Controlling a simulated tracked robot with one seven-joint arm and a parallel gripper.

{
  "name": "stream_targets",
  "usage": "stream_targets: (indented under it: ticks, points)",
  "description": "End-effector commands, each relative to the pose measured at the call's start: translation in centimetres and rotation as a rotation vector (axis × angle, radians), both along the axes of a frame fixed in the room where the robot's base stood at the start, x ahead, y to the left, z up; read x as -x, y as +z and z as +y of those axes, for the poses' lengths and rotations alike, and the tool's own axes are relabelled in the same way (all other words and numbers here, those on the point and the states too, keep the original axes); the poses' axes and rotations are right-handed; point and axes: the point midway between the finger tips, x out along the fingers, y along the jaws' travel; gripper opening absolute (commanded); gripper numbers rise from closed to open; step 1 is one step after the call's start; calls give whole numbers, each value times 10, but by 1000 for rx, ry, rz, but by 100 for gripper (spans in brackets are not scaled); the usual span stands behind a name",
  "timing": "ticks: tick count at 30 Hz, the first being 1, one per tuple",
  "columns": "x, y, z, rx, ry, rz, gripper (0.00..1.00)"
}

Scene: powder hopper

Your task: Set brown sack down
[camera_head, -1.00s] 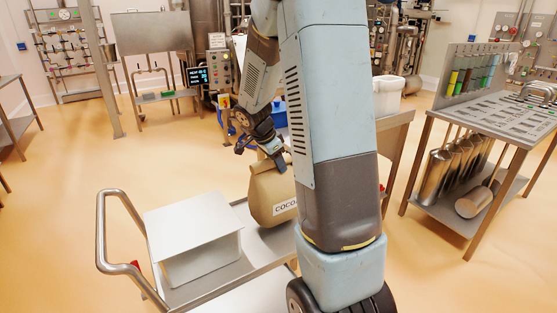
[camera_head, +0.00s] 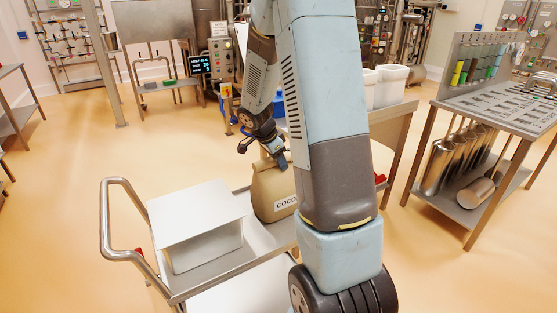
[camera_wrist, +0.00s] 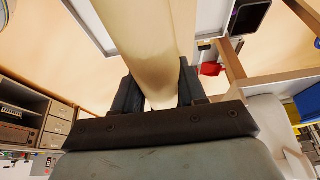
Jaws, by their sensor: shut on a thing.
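The brown sack (camera_head: 272,190), with a white label starting "COCO", is upright at the right end of the steel cart (camera_head: 262,238). Its lower right side is hidden behind my arm. My gripper (camera_head: 279,160) is at the sack's folded top and shut on it. In the wrist view the sack (camera_wrist: 150,45) runs between the two dark fingers of my gripper (camera_wrist: 158,92). The sack's base appears to be at the cart's top; I cannot tell whether it rests there fully.
A white lidded bin (camera_head: 200,228) stands on the cart left of the sack. The cart's push handle (camera_head: 104,225) is at the left. A bench with white tubs (camera_head: 390,85) is behind my arm. A steel table (camera_head: 490,110) stands at the right. Floor is open at the left.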

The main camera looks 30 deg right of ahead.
Motion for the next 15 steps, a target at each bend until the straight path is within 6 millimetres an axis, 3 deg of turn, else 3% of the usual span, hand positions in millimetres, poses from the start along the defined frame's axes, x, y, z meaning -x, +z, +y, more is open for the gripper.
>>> stream_targets:
  ticks: [2, 3, 10, 15]
  points:
    - [-1, 0, 0, 1, 0, -3, 0]
    - [0, -1, 0, 0, 0, 0, 43]
    - [0, -1, 0, 0, 0, 0, 65]
    - [0, -1, 0, 0, 0, 0, 67]
